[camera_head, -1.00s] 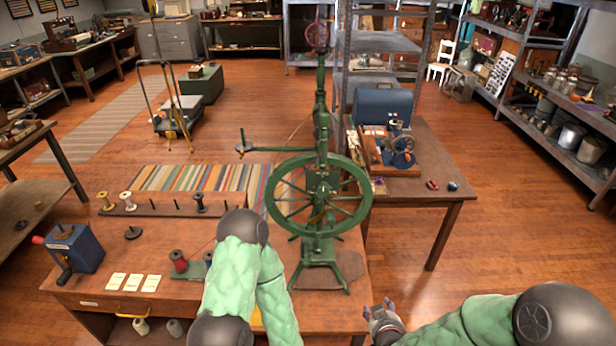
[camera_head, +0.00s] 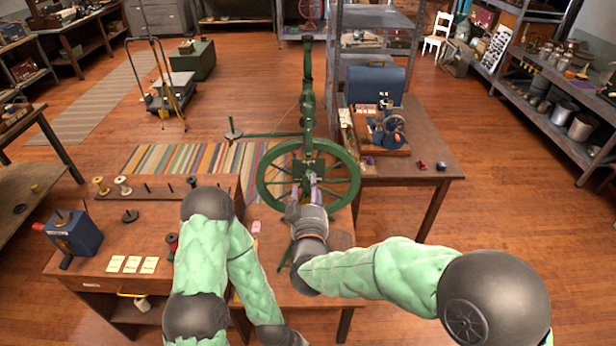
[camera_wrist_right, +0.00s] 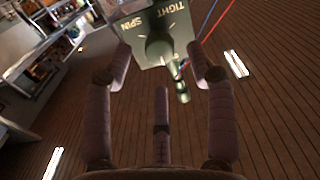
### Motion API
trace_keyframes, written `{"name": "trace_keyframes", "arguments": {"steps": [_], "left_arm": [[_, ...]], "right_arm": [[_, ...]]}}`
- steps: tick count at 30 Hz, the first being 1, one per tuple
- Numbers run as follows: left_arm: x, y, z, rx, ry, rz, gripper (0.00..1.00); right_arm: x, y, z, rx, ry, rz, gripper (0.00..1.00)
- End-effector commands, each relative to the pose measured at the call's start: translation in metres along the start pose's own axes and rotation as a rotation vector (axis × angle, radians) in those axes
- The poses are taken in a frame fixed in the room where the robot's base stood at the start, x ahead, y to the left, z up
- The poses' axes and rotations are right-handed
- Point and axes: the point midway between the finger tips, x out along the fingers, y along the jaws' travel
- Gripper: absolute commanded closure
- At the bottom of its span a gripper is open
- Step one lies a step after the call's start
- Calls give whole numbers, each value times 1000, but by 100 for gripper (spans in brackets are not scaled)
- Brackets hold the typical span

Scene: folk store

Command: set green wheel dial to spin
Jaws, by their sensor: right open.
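The green spinning wheel (camera_head: 352,182) stands upright at the right end of the wooden worktable. My right gripper (camera_head: 308,188) is in front of its hub, and the hand hides the hub and the lower middle of the wheel. In the right wrist view the green dial plate (camera_wrist_right: 178,55) shows the words SPIN and TIGHT, with a round green knob (camera_wrist_right: 156,48) on it. The knob's setting is unclear. My right gripper (camera_wrist_right: 163,68) is open, a finger on either side of the plate; I cannot tell whether they touch. My left gripper is out of view.
A blue crank box (camera_head: 76,234), cards (camera_head: 133,264) and spools (camera_head: 101,186) are on the worktable's left part. A side table (camera_head: 432,155) with a blue case (camera_head: 378,82) stands behind right. The floor right of it is clear.

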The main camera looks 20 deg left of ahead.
Motion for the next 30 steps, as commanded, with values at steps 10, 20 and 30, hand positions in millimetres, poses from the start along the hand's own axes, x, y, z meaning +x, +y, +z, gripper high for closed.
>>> {"name": "trace_keyframes", "arguments": {"steps": [10,20,30], "left_arm": [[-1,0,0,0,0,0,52],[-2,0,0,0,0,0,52],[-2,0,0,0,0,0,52]], "right_arm": [[47,0,0,0,-1,0,43],[54,0,1,0,-1,-1,43],[54,0,0,0,-1,-1,100]]}}
